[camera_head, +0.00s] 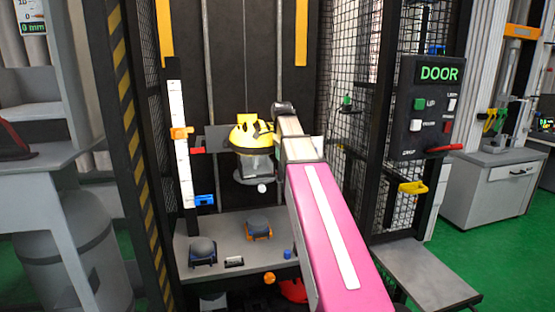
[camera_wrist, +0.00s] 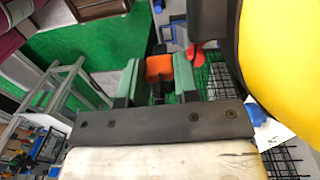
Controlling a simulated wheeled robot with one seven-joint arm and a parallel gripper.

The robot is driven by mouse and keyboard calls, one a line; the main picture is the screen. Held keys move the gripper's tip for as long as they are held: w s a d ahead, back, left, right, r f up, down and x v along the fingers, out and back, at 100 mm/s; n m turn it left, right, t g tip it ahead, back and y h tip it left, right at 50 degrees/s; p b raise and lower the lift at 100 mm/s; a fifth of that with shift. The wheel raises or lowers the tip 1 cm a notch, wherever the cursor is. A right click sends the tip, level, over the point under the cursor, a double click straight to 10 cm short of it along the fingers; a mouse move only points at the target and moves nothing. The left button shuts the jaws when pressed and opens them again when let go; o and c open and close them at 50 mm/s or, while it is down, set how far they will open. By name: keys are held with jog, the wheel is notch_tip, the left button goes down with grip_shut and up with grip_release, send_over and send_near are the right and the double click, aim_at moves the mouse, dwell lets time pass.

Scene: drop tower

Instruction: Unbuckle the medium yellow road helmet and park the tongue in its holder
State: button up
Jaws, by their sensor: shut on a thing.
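The yellow helmet (camera_head: 248,136) sits on a grey headform (camera_head: 256,163) inside the drop tower in the head view. Its yellow shell (camera_wrist: 285,50) fills the right side of the wrist view. My gripper (camera_wrist: 158,76) has green fingertips on either side of an orange block (camera_wrist: 160,68), which looks like a buckle part, and is shut on it. A dark strap-like piece shows beside the block. In the head view my arm reaches up to the right side of the helmet, and my fingers cannot be made out there. I cannot tell whether tongue and buckle are joined.
A shelf (camera_head: 232,238) below the helmet carries two dark rounded objects on blue and orange bases. A black DOOR panel (camera_head: 432,100) with a red lever (camera_head: 444,149) stands on the right. A scale post (camera_head: 182,140) stands left of the helmet. Wire mesh encloses the tower's sides.

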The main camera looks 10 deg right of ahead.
jog(key=w+d+r, duration=0.1)
jog(key=w+d, duration=0.2)
jog(key=d, duration=0.5)
jog(key=shift+r, duration=0.2)
jog(key=shift+w, duration=0.2)
